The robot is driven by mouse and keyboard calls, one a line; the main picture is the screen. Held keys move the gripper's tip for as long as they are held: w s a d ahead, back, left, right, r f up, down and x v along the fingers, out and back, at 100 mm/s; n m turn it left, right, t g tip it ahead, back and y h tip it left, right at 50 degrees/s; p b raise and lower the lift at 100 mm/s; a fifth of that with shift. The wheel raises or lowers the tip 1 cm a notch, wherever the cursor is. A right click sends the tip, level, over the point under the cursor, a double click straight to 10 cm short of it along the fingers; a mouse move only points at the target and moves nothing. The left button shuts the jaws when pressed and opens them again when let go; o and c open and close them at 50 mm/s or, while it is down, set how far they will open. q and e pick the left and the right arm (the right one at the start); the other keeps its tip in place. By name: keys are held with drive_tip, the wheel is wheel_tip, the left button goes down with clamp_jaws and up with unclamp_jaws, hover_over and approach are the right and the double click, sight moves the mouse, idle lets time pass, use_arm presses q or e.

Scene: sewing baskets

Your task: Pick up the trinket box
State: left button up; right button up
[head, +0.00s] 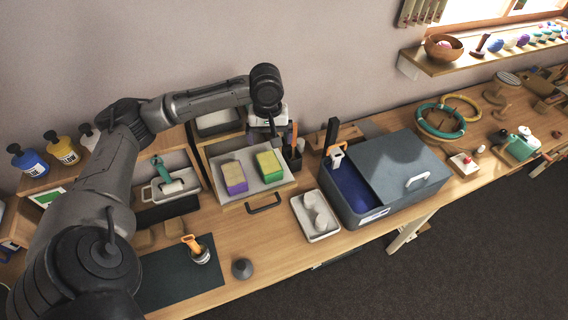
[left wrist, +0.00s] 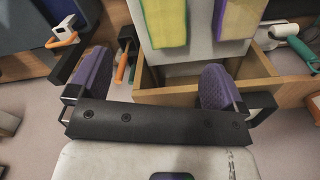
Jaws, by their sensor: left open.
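No thing in view is clearly marked as the trinket box. In the left wrist view the purple one (left wrist: 242,18) and the green-topped one (left wrist: 165,22) show at the top edge, cut off. My left gripper (head: 272,130) is open and empty behind the drawer; its purple finger pads stand wide apart in the left wrist view (left wrist: 157,86). My right gripper is not in view.
A dark cup of tools (head: 292,157) stands close right of the drawer. Further right is a blue-grey bin (head: 345,190) with a sliding lid. A white tray (head: 316,216) with pale round items lies in front. A dark mat (head: 180,275) lies front left.

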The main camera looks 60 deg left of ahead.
sight(269, 164)
use_arm(q)
drive_tip(key=f+n, duration=0.2)
drive_tip(key=f, duration=0.2)
drive_tip(key=f+n+p, duration=0.1)
drive_tip(key=f+n, duration=0.1)
drive_tip(key=f, duration=0.2)
drive_tip(key=shift+s+f, duration=0.2)
drive_tip(key=shift+s+a+f+p, duration=0.1)
drive_tip(key=shift+f+p, duration=0.55)
drive_tip(key=shift+f, duration=2.05)
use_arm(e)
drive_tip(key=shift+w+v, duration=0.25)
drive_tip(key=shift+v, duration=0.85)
use_arm(q)
drive_tip(key=c, duration=1)
